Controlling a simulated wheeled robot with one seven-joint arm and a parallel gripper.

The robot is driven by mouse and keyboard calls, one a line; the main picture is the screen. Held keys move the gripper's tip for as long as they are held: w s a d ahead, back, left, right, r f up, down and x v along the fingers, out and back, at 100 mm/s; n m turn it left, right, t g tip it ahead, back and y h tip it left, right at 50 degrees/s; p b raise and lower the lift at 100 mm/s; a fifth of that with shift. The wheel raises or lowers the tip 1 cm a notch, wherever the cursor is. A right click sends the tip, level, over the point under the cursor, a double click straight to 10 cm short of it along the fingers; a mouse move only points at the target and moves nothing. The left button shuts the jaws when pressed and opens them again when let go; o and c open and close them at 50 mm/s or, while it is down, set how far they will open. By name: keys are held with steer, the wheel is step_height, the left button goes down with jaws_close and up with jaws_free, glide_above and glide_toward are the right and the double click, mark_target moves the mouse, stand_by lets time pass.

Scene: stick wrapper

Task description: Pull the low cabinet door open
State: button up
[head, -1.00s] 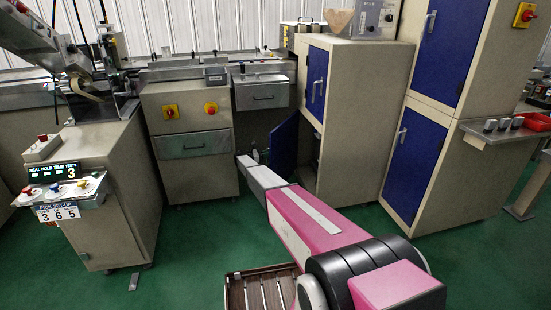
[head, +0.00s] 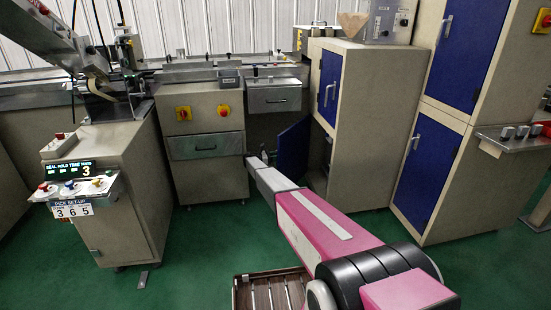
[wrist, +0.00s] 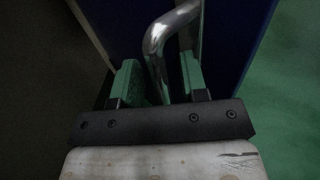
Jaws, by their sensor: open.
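The low cabinet door (head: 292,150) is blue and stands swung out from the beige cabinet (head: 366,120), leaving a dark opening beside it. In the wrist view, its blue panel (wrist: 232,45) fills the upper right, and its bent metal handle (wrist: 172,28) comes down between my fingers. My gripper (wrist: 158,84) is open, with one green finger on each side of the handle. I cannot tell whether either finger touches it. In the head view, my gripper is small and low beside the door's left side, mostly hidden by my arm.
An upper blue door (head: 329,90) on the same cabinet is shut. A taller cabinet with blue doors (head: 427,165) stands to the right.

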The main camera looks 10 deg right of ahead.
steer(key=s+a, duration=0.1)
steer(key=a, duration=0.9)
steer(key=shift+a, duration=0.35)
steer(key=shift+s, duration=0.1)
